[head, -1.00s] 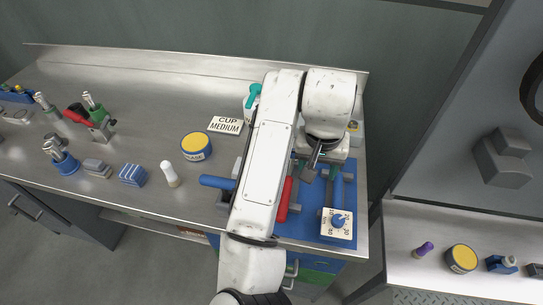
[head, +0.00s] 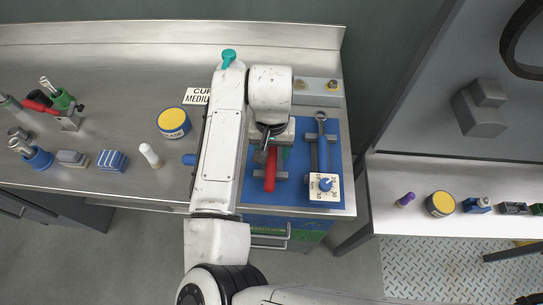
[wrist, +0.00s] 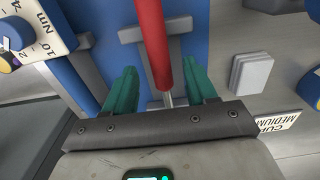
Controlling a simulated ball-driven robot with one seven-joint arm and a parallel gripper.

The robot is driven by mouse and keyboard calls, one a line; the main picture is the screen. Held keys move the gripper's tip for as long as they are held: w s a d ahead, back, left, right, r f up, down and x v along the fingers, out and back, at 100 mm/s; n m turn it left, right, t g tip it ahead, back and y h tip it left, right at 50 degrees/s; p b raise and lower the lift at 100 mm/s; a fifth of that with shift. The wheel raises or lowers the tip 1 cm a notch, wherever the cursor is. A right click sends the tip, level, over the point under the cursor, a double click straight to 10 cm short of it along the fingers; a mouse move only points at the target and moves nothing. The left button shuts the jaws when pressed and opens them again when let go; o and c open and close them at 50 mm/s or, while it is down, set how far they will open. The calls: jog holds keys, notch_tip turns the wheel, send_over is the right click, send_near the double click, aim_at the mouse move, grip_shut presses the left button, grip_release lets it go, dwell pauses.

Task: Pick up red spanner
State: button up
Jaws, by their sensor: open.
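The red spanner (head: 270,174) has a red handle and rests on a grey holder (wrist: 133,38) on the blue mat (head: 253,193). In the wrist view its red handle (wrist: 152,42) runs up the picture, with a bare metal shaft at its near end. My gripper (wrist: 163,85) is open, with teal fingers on either side of the metal shaft and visible space to it on both sides. In the head view my gripper (head: 266,146) is over the spanner's far end and hides it.
A blue-handled ring spanner (head: 322,150) lies to the right, with a dial block (head: 324,188) near it.

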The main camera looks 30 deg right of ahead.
jog(key=shift+f, duration=1.2)
jog(key=shift+c, duration=0.4)
grip_shut()
